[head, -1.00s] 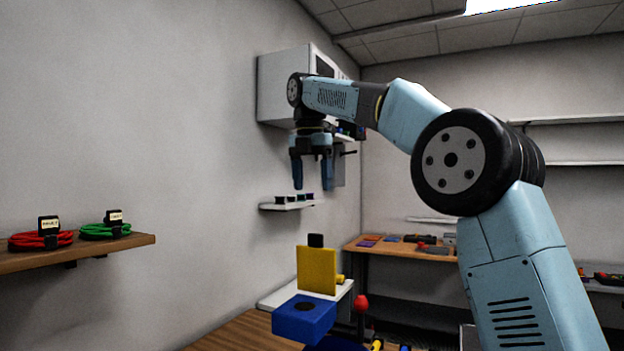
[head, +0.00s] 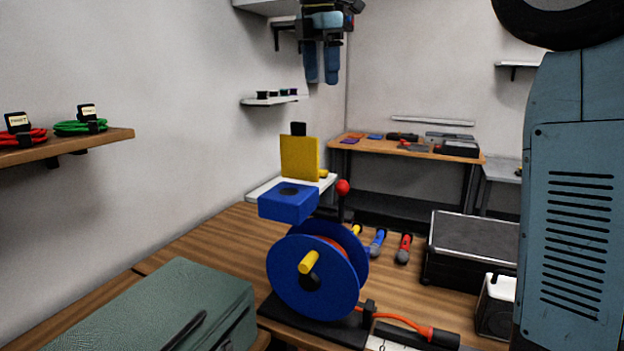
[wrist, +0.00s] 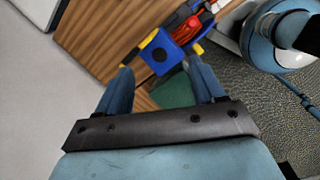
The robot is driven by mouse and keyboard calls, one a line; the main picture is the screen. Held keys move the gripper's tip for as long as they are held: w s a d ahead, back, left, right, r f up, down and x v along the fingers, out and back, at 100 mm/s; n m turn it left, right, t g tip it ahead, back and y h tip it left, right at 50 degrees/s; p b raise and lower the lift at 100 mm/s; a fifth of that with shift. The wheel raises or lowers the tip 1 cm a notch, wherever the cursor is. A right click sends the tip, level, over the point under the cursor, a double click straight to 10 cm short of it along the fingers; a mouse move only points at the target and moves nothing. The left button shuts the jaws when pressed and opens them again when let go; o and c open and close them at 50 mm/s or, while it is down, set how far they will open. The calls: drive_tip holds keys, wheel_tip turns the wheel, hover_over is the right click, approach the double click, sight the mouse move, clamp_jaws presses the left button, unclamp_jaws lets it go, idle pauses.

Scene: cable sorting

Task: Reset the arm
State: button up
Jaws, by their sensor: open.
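My gripper (head: 321,80) hangs at the top middle of the head view with its two blue fingers pointing down. It is raised high above the workbench, apart from everything below. In the wrist view my gripper (wrist: 162,80) has its fingers spread with nothing between them. Past the fingertips, far below, lie the blue block (wrist: 160,51) and the wooden bench top. My arm runs out of the head view at the top right, so its middle part is hidden.
The blue cable reel (head: 290,283) with an orange cable stands on the bench (head: 225,245). A yellow plate (head: 299,158) rises behind the blue block (head: 287,203). A green case (head: 170,300) lies front left, a black case (head: 470,245) right. A shelf (head: 100,142) holds red and green cable coils.

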drive_tip(key=s+d+f+m+t, duration=0.1)
drive_tip(key=s+d+f+m, duration=1)
drive_tip(key=s+f+m, duration=0.1)
drive_tip(key=s+d+f+m+t, duration=0.2)
drive_tip(key=s+d+f+m, duration=0.8)
drive_tip(key=s+f+m, duration=0.2)
drive_tip(key=shift+s+d+f+m+y, duration=0.35)
drive_tip(key=shift+s+f, duration=0.3)
drive_tip(key=shift+s, duration=0.6)
